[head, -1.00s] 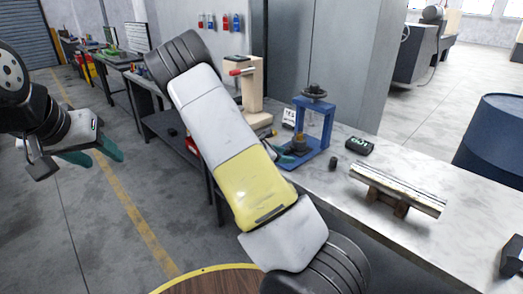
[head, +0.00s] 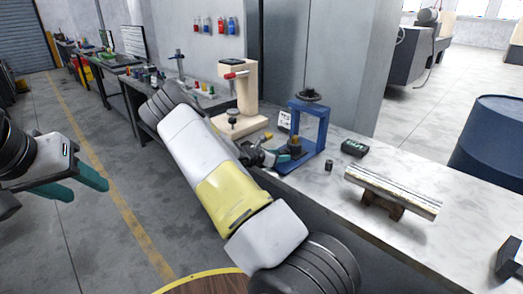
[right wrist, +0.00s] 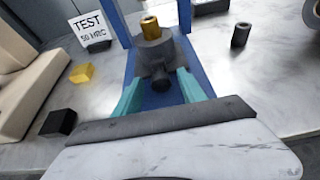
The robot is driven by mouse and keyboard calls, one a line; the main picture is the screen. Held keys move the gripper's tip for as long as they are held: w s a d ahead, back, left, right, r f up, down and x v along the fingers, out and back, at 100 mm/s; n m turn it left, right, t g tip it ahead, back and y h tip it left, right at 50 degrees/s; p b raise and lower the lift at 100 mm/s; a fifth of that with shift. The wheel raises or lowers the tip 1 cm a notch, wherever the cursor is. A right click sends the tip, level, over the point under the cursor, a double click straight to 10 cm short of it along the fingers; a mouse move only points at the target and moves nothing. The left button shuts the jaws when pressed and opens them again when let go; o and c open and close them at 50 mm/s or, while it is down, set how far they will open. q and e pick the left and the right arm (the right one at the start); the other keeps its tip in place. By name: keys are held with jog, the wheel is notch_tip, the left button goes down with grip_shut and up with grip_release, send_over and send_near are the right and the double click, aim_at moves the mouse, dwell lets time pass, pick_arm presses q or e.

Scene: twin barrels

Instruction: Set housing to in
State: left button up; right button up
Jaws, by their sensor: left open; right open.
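A dark grey housing-like body (right wrist: 152,55) with a brass piece on top stands inside the blue press frame (head: 322,127). A short dark barrel on it points toward the right wrist camera. In the head view the body (head: 295,148) is small and partly hidden by the frame. My right gripper (head: 283,157) is open at the front of the press. In the right wrist view its teal fingers (right wrist: 160,92) lie either side of the short barrel; I cannot tell if they touch it. My left gripper (head: 88,186) is open and empty over the floor at left.
A beige stand with a red handle (head: 236,75) is left of the press. A small dark cylinder (head: 328,165), a black display box (head: 354,148) and a metal piece on a support (head: 395,190) are to its right. Yellow (right wrist: 81,74) and black (right wrist: 58,122) blocks lie nearby.

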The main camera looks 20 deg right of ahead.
grip_shut()
dwell(1.4)
